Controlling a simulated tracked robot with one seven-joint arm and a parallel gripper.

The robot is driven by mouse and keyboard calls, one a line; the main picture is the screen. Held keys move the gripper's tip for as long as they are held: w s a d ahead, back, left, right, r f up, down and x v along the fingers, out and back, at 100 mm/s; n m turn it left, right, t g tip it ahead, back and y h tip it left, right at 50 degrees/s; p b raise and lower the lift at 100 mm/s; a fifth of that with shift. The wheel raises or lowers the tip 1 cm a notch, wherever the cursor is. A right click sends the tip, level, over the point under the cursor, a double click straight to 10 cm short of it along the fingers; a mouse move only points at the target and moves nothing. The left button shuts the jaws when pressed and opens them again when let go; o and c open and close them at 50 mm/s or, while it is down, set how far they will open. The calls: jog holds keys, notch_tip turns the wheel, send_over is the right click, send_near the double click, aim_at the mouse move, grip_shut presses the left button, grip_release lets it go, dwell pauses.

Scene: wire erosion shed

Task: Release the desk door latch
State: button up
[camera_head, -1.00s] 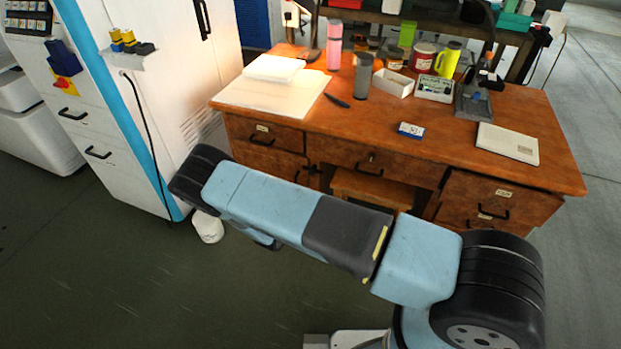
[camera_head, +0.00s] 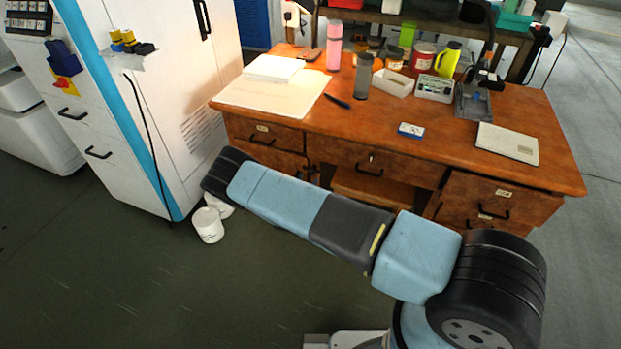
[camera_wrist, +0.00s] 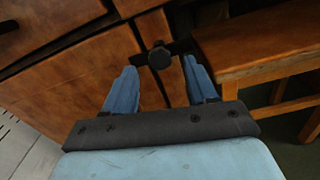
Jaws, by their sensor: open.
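The desk (camera_head: 420,130) is brown wood, with a door (camera_head: 275,160) under its left drawer. In the wrist view the door panel (camera_wrist: 70,80) fills the left side. A dark latch with a round knob (camera_wrist: 160,57) and a short crossbar sits at the door's right edge. It shows small and dark in the head view (camera_head: 313,171). My gripper (camera_wrist: 160,69) is open, with one blue finger on each side of the knob. I cannot tell whether either finger touches the knob or bar. My arm hides the gripper in the head view.
A wooden stool (camera_wrist: 250,45) stands right of the latch, under the desk. A white cabinet (camera_head: 165,90) stands left of the desk, with a white bucket (camera_head: 208,226) on the floor near it. Bottles, boxes and papers lie on the desk top.

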aim_at(312, 172)
jog(key=shift+x, duration=1.35)
